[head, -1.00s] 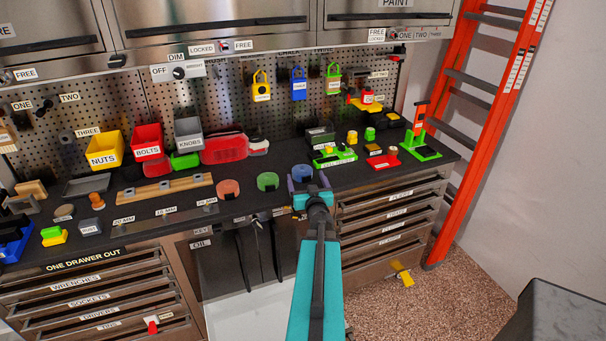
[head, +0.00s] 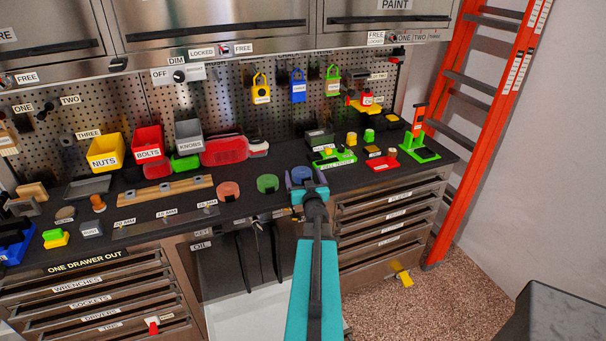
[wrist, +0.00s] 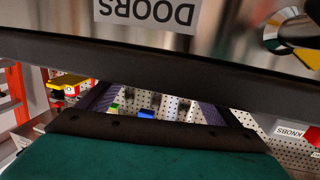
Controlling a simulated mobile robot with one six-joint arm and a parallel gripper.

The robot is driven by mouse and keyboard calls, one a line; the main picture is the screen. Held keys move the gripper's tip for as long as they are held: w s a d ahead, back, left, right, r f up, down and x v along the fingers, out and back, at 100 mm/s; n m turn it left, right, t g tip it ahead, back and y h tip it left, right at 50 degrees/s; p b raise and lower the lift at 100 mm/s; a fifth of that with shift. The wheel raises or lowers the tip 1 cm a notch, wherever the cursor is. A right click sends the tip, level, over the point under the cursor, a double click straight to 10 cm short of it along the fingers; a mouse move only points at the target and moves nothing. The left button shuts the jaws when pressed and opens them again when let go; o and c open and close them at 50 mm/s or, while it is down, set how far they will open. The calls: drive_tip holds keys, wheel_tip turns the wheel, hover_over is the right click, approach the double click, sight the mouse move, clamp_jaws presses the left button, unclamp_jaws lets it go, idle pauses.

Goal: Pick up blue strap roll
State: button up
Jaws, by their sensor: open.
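The blue strap roll (head: 301,174) lies at the front edge of the dark worktop in the head view, right of the green roll. My gripper (head: 308,185) is open at the roll, its jaws overlapping it in the picture; I cannot tell whether they touch it. In the wrist view, the two dark purplish fingers (wrist: 160,108) stand apart beyond my teal gripper body. I cannot make out the strap roll in that view.
A green roll (head: 268,183) and a salmon roll (head: 229,190) lie to the left. A green tray (head: 334,158) and a red tray (head: 382,163) lie to the right. The pegboard (head: 225,95) and steel cabinets (head: 215,20) stand behind. Drawers (head: 385,230) are below.

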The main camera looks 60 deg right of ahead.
drive_tip(key=shift+p+x, duration=0.3)
drive_tip(key=shift+x, duration=0.95)
drive_tip(key=c, duration=1.2)
drive_tip(key=shift+a+r, duration=0.1)
drive_tip(key=shift+r, duration=0.05)
